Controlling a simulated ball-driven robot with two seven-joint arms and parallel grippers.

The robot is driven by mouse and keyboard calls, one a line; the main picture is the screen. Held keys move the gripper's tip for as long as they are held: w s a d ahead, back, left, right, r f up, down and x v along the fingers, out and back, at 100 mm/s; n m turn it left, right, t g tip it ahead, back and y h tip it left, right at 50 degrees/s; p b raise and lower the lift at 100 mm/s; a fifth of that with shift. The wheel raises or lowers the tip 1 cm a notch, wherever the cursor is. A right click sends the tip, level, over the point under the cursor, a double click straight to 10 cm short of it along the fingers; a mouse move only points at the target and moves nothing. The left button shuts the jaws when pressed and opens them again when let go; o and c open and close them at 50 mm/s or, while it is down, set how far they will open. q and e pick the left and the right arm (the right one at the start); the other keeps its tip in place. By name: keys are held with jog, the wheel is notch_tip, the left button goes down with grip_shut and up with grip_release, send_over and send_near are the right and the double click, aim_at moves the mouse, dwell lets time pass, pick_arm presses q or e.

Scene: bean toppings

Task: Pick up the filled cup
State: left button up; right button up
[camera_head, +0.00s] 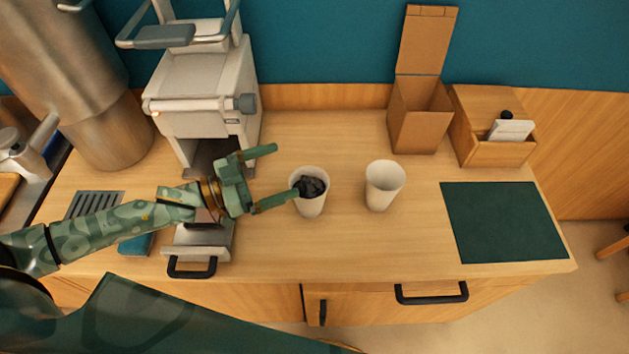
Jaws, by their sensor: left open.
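The filled cup (311,202) is white and holds dark, chunky contents. It stands upright on the wooden counter, left of a second white cup (381,190) that looks empty. My left gripper (276,175) is open just to the left of the filled cup, with its fingers pointing right. The lower finger's tip reaches the cup's left side in the picture; I cannot tell whether it touches. The upper finger is behind and left of the rim. Nothing is between the fingers. My right gripper is not in view.
A white machine (205,110) stands behind my left gripper, with a tray (222,245) below. An open cardboard box (419,118) and a wooden box (480,151) stand at the back right. A dark green mat (503,222) lies at the right. The counter between cups and mat is clear.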

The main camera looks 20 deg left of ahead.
pick_arm(q)
jog(key=b, duration=0.2)
send_near(326, 176)
jog(key=v, duration=0.2)
jog(key=x, duration=0.8)
jog(key=shift+f, duration=0.1)
jog(key=shift+s, duration=0.1)
jog(key=c, duration=1.6)
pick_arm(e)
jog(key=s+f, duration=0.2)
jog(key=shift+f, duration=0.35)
